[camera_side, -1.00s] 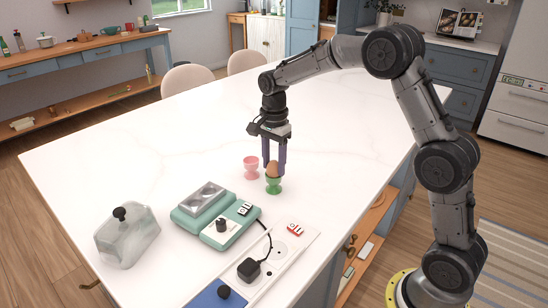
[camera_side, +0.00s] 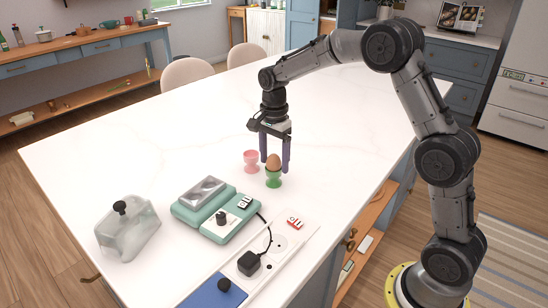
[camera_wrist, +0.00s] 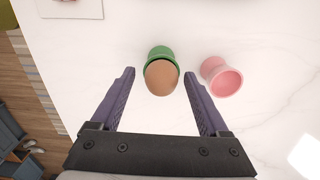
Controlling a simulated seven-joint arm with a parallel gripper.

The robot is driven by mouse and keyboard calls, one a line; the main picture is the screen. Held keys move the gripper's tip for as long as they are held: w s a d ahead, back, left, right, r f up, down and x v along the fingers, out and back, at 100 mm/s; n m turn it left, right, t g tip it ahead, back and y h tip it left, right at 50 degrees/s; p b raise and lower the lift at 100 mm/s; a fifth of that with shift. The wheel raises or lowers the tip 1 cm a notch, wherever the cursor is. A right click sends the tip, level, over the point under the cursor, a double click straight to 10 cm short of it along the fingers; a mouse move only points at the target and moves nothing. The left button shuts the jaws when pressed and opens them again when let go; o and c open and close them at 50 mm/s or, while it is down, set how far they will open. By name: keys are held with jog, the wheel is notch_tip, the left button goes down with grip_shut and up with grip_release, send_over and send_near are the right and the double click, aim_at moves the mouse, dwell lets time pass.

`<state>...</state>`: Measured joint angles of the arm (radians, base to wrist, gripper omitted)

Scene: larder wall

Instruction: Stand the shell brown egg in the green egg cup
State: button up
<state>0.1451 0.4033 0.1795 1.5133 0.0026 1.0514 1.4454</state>
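The brown egg (camera_side: 273,161) sits upright in the green egg cup (camera_side: 273,179) on the white worktop. In the wrist view the egg (camera_wrist: 161,77) covers most of the cup, and the cup's green rim (camera_wrist: 160,52) shows behind it. My gripper (camera_side: 275,166) is open around the egg, its purple fingers apart. In the wrist view the open gripper (camera_wrist: 160,76) has a clear gap between each finger and the egg, so the fingers do not touch it.
An empty pink egg cup (camera_side: 251,161) stands close to the left of the green one. A green egg cooker (camera_side: 220,222), its clear lid (camera_side: 128,232) and a white power strip (camera_side: 262,262) lie nearer the front. The worktop behind is clear.

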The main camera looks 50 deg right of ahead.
jog(key=shift+o, duration=0.2)
jog(key=shift+r, duration=0.15)
jog(key=s+a+r+t, duration=0.1)
jog(key=s+r, duration=0.1)
jog(key=r, duration=0.8)
jog(key=s+a+r, duration=0.1)
jog(key=s+r, duration=0.2)
jog(key=r, duration=0.7)
jog(key=s+a+r+n+t, duration=0.1)
jog(key=s+a+n, duration=0.1)
jog(key=s, duration=0.4)
jog(key=s+a+r+n+t, duration=0.1)
jog(key=s+r+n, duration=0.1)
jog(key=s, duration=0.4)
jog(key=s+a+f+n+t, duration=0.1)
jog(key=s+f+n+t, duration=0.1)
jog(key=s+f+n, duration=1)
jog(key=shift+s+a+f+n+t, duration=0.25)
jog(key=shift+f+n, duration=0.2)
jog(key=shift+n, duration=0.65)
